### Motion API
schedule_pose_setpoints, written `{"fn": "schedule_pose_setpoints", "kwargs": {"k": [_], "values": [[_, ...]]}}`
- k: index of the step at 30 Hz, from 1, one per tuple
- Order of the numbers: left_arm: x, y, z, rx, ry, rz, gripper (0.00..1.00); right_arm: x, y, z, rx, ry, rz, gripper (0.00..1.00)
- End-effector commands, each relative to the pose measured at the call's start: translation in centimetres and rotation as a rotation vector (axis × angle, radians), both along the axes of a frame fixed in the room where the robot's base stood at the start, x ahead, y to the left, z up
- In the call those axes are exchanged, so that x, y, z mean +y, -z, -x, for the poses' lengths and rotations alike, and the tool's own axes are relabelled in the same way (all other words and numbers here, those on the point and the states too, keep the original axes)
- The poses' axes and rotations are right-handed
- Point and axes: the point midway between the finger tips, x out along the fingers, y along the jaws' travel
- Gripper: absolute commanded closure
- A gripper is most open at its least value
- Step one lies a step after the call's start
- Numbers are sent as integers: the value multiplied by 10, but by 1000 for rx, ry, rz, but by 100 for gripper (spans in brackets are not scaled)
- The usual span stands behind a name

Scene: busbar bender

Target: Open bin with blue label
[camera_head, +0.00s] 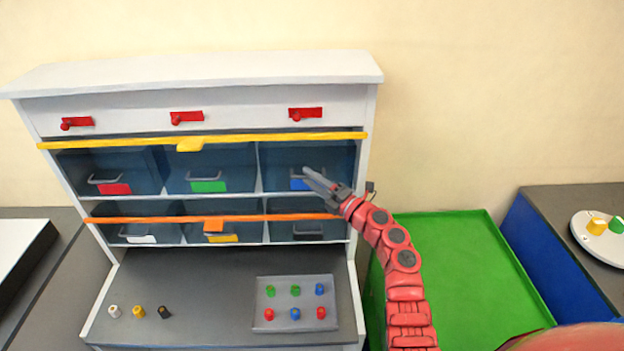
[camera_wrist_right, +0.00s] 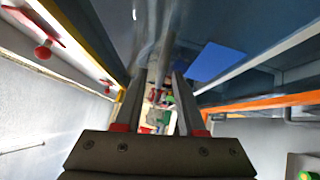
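The bin with the blue label (camera_head: 283,160) is at the right end of the upper row in the white cabinet, and looks closed. Its blue label (camera_head: 298,185) shows beside my fingertips, and large in the right wrist view (camera_wrist_right: 213,62). My right gripper (camera_head: 310,177) is at the bin's front, its fingers partly covering the handle and label. In the wrist view its two fingers (camera_wrist_right: 158,90) are apart, with a grey bar-like piece, perhaps the handle, near the gap between them. I cannot tell whether they touch it. My left gripper is out of view.
A yellow bar (camera_head: 250,138) runs above the upper bins, an orange bar (camera_head: 260,217) above the lower ones. Red-label (camera_head: 115,189) and green-label (camera_head: 208,187) bins sit left. A tray of coloured knobs (camera_head: 296,290) lies below; a green surface (camera_head: 470,265) is at right.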

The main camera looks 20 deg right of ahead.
Motion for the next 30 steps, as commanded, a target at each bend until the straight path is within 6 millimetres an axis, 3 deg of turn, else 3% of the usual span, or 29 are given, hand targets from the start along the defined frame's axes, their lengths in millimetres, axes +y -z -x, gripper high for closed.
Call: {"fn": "schedule_pose_setpoints", "kwargs": {"k": [1, 6, 30], "values": [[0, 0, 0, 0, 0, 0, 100, 0, 0, 0, 0, 0, 0, 72], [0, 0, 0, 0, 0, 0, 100, 0, 0, 0, 0, 0, 0, 100], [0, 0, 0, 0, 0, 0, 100, 0, 1, 0, 1, 0, 0, 100]]}}
